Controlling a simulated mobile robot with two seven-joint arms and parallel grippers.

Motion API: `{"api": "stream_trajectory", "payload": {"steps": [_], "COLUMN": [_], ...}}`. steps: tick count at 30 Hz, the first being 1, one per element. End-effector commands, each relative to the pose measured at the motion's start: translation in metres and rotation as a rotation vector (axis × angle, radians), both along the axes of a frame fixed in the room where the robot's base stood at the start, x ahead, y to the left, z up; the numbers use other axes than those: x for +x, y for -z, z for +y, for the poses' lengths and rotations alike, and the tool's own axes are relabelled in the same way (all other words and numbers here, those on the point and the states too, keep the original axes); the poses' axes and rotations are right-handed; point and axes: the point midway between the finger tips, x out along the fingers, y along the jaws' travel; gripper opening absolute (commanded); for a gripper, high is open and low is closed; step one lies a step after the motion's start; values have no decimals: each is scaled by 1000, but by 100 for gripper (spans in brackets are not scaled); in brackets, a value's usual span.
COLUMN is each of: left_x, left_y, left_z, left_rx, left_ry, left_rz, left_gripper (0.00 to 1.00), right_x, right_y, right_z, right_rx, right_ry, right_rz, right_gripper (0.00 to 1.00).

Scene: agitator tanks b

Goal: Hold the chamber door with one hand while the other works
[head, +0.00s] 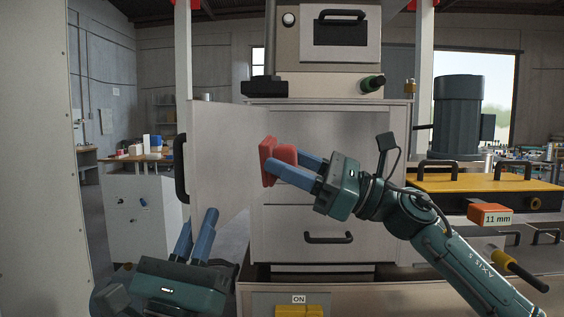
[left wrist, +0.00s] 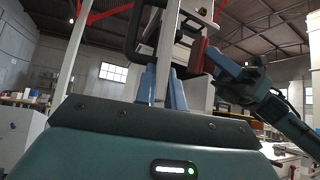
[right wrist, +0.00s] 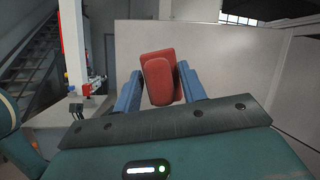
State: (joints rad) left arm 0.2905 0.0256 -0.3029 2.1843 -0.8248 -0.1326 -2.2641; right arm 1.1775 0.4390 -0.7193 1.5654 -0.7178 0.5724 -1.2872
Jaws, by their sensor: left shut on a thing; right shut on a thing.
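The chamber door (head: 225,150) is a pale panel standing open at the left of the chamber, with a black handle (head: 181,168) on its outer side. My left gripper (head: 198,218) is shut on the door's lower free edge. In the left wrist view, the thin door edge (left wrist: 167,45) stands between the two blue fingers. My right gripper (head: 297,168) is shut on a red two-layered block (head: 268,160) in front of the chamber opening, near the door's inner face. The right wrist view shows the block (right wrist: 160,80) between the fingers. Part of the chamber interior is hidden by my right arm.
A drawer (head: 328,238) is below the chamber. A yellow-topped unit (head: 480,183) and a dark motor (head: 457,118) stand on the right, with an orange block marked "11 mm" (head: 490,214). A white cabinet (head: 143,212) stands behind on the left.

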Motion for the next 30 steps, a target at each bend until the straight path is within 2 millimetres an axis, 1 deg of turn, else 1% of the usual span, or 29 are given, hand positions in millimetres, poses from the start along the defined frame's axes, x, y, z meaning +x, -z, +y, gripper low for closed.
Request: {"api": "stream_trajectory", "payload": {"steps": [1,7,15,17,29,30], "left_x": [-1,-1,-1,-1,-1,-1], "left_y": [-5,-5,-5,-5,-5,-5], "left_z": [2,2,2,2,2,2], "left_rx": [-5,-4,-4,-4,-4,-4], "left_ry": [-4,-4,-4,-4,-4,-4], "left_rz": [-9,-9,-9,-9,-8,-8], "left_gripper": [0,0,0,0,0,12], "right_x": [0,-1,-6,-7,-8,-8], "right_y": [-1,-1,-1,-1,-1,-1], "right_z": [0,-4,-26,-29,-29,-29], "right_rx": [1,1,1,0,1,1], "right_ry": [0,1,2,1,1,1], "right_rz": [0,0,1,-1,-1,-1], "right_gripper": [23,23,23,23,23,23]}}
